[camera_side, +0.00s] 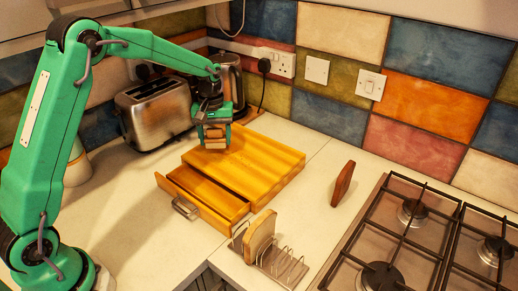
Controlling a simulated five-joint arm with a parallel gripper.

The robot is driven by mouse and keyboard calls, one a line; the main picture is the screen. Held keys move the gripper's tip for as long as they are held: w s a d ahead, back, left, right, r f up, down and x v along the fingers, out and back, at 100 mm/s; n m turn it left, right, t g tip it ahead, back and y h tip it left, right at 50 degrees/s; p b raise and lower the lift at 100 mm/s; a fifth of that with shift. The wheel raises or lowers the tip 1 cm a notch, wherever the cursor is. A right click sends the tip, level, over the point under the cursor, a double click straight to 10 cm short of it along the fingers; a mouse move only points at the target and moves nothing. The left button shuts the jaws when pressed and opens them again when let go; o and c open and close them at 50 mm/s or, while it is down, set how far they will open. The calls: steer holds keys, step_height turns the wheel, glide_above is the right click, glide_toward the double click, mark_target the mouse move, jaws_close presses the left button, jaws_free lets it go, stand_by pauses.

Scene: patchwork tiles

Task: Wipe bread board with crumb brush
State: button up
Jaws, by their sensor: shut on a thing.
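The bread board (262,158) is a thick yellow wooden block with a grooved top, lying on the worktop in the middle. Its drawer (228,208) is pulled out toward the front left and looks empty. My gripper (215,138) is over the board's back left part, pointing down. It is shut on a small pale brown thing (215,144), which seems to be the crumb brush and is mostly hidden by the jaws. I cannot tell whether the brush touches the board.
A toaster (157,113) and a kettle (232,80) stand behind and left of the board. A toast rack (285,265) with a bread slice (260,236) is in front. A reddish-brown upright piece (343,184) stands between board and hob (375,225). The worktop at front left is clear.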

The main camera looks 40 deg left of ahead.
mark_target(220, 143)
step_height(220, 143, down, 2)
steer(key=shift+f, duration=0.25)
steer(key=shift+d+f, duration=0.25)
steer(key=shift+d, duration=0.25)
steer(key=shift+d+f, duration=0.25)
steer(key=shift+d, duration=5.35)
steer(key=shift+w+a, duration=0.2)
steer(key=shift+w, duration=0.6)
steer(key=shift+s+a, duration=0.1)
steer(key=shift+a, duration=5.9)
steer(key=shift+w+d, duration=0.25)
steer(key=shift+w, duration=0.55)
steer(key=shift+d, duration=5.7)
steer(key=shift+w+d, duration=0.1)
steer(key=shift+d, duration=0.1)
steer(key=shift+w, duration=0.45)
steer(key=shift+w+a, duration=0.2)
steer(key=shift+a, duration=5.75)
steer(key=shift+a+r, duration=0.15)
step_height(220, 143, up, 8)
